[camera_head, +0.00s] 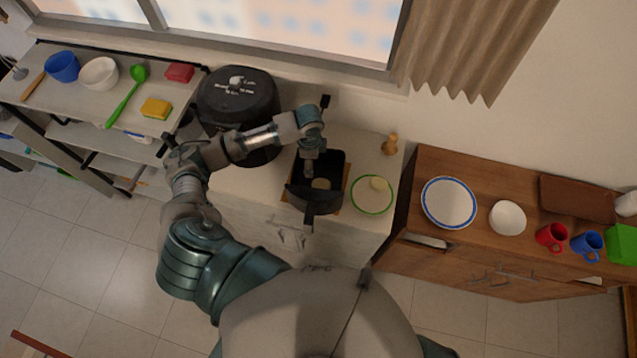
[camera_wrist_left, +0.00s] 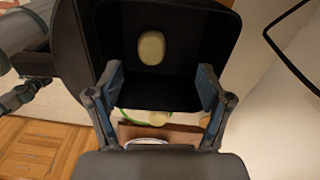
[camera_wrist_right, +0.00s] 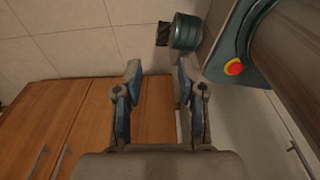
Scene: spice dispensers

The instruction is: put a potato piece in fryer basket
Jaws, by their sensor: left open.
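The black fryer basket (camera_head: 333,163) sits on the white counter, with a pale potato piece (camera_head: 321,184) on its floor. That piece also shows in the left wrist view (camera_wrist_left: 151,47), apart from the fingers. A second potato piece (camera_head: 378,184) lies on a green-rimmed plate (camera_head: 372,212) just right of the basket. My left gripper (camera_wrist_left: 162,85) is open and empty; in the head view it is over the basket (camera_head: 309,163). My right gripper (camera_wrist_right: 159,78) is open and empty, away from the counter, and hidden in the head view.
A black round cooker (camera_head: 240,95) stands left of the basket. A wooden shaker (camera_head: 390,144) stands behind the plate. A wooden cabinet (camera_head: 430,180) on the right bears dishes and mugs. A shelf (camera_head: 75,95) with bowls stands at the left.

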